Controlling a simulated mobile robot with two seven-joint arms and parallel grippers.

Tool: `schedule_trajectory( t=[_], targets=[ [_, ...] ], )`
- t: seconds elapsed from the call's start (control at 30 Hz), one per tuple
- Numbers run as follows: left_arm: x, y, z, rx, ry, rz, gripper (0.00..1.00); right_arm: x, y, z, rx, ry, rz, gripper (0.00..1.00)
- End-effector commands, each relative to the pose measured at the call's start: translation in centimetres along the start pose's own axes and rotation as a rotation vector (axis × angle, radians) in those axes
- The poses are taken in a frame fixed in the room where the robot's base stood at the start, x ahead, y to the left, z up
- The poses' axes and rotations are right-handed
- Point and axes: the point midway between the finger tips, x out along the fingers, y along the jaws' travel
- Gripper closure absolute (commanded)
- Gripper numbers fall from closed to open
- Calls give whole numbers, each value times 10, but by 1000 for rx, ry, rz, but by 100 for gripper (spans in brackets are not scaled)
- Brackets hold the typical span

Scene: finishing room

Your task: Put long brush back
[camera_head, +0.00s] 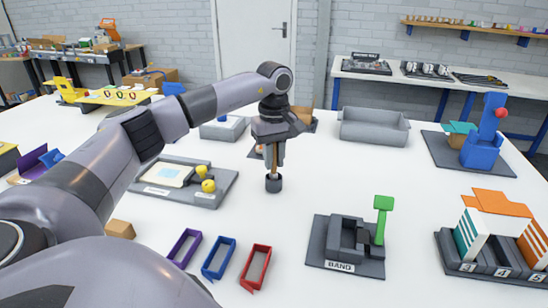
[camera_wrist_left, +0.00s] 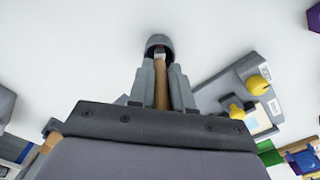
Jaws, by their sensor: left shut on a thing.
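My left gripper (camera_head: 274,164) is above the middle of the white table, pointing down. It is shut on the long brush, whose brown wooden handle (camera_wrist_left: 162,84) shows between the fingers in the left wrist view. A light metal band shows on the brush beyond the handle. Its lower end meets a small dark cup (camera_head: 273,184) on the table, which also shows in the wrist view (camera_wrist_left: 159,41). The bristles are hidden, and I cannot tell how deep the brush is in the cup. My right gripper is not in view.
A grey board with yellow knobs (camera_head: 208,186) lies left of the cup. Purple, blue (camera_head: 219,258) and red trays are in front. The "BAND" fixture (camera_head: 346,246) stands front right, a grey bin (camera_head: 374,126) behind. The white table (camera_head: 325,185) is clear right of the cup.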

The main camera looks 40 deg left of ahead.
Motion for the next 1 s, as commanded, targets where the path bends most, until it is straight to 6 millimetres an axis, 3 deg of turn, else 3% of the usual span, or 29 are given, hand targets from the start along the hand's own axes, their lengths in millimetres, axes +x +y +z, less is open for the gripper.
schedule_trajectory(
  t=[0.37, 0.4, 0.47, 0.5, 0.8, 1.0],
  targets=[
    [5, 0, 0, 0, 0, 0, 100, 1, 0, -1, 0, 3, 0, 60],
    [6, 0, 0, 0, 0, 0, 78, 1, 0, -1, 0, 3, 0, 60],
    [5, 0, 0, 0, 0, 0, 58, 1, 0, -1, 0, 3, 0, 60],
    [5, 0, 0, 0, 0, 0, 55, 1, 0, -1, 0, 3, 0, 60],
    [2, 0, 0, 0, 1, 1, 55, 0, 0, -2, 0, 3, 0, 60],
    [-23, 1, 0, 0, 2, 5, 55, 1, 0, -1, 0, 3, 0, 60]
  ],
)
